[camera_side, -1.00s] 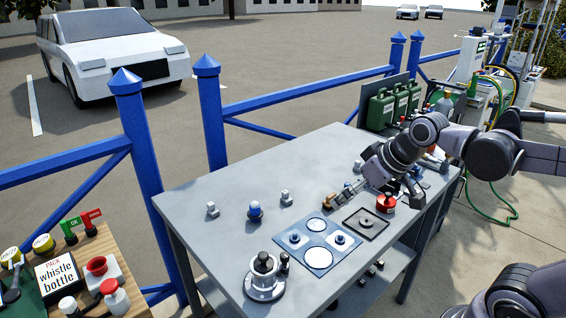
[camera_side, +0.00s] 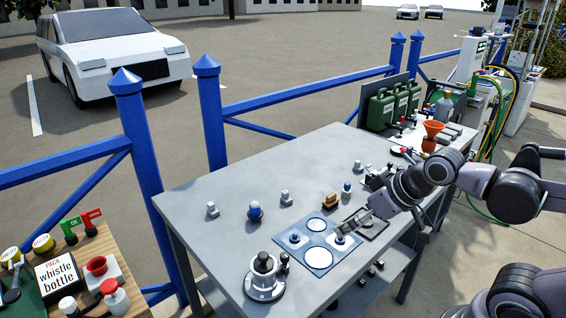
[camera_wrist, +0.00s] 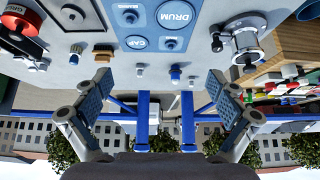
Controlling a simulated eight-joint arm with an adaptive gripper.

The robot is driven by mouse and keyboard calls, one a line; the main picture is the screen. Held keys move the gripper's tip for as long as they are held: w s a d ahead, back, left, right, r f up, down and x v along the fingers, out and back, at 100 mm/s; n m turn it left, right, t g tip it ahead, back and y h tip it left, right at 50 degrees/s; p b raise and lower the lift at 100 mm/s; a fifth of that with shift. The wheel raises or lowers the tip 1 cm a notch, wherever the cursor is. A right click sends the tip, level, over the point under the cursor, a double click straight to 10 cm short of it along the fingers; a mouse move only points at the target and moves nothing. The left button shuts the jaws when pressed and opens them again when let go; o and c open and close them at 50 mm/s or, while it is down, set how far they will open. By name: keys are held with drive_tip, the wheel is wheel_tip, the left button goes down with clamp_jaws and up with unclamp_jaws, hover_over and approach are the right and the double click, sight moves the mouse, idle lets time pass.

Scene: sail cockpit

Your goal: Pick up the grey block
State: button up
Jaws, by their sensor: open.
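Several small grey fittings stand on the grey table; which one is the grey block I cannot tell. One (camera_side: 286,198) is behind the blue mat, another (camera_side: 212,210) is at the far left, and one (camera_side: 357,166) is near the back right. In the wrist view two show, one (camera_wrist: 140,70) left of a blue-topped piece and one (camera_wrist: 192,81) right of it. My gripper (camera_side: 354,221) is over the right side of the mat, apart from these fittings. In the wrist view my gripper (camera_wrist: 160,98) has its fingers wide apart with nothing between them.
A winch (camera_side: 265,280) stands at the front left. A blue-topped piece (camera_side: 255,211) and a brown piece (camera_side: 330,201) stand behind the mat. The table's left rear is clear.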

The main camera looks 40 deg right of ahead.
drive_tip(key=c, duration=0.5)
drive_tip(key=w+d+r+m+g, duration=0.1)
drive_tip(key=w+r+m+g, duration=0.1)
drive_tip(key=w+r+m, duration=0.45)
drive_tip(key=m+g, duration=0.5)
drive_tip(key=m, duration=0.7)
hover_over(287, 193)
wheel_tip(287, 193, down, 8)
drive_tip(key=shift+w+d+f, duration=0.2)
drive_tip(key=shift+d+f, duration=0.05)
drive_tip(key=shift+f, duration=0.3)
drive_tip(key=shift+s+a+f, duration=0.1)
drive_tip(key=shift+a+f, duration=0.05)
drive_tip(key=shift+f, duration=2.4)
drive_tip(key=shift+a+f, duration=0.1)
drive_tip(key=shift+f, duration=2.4)
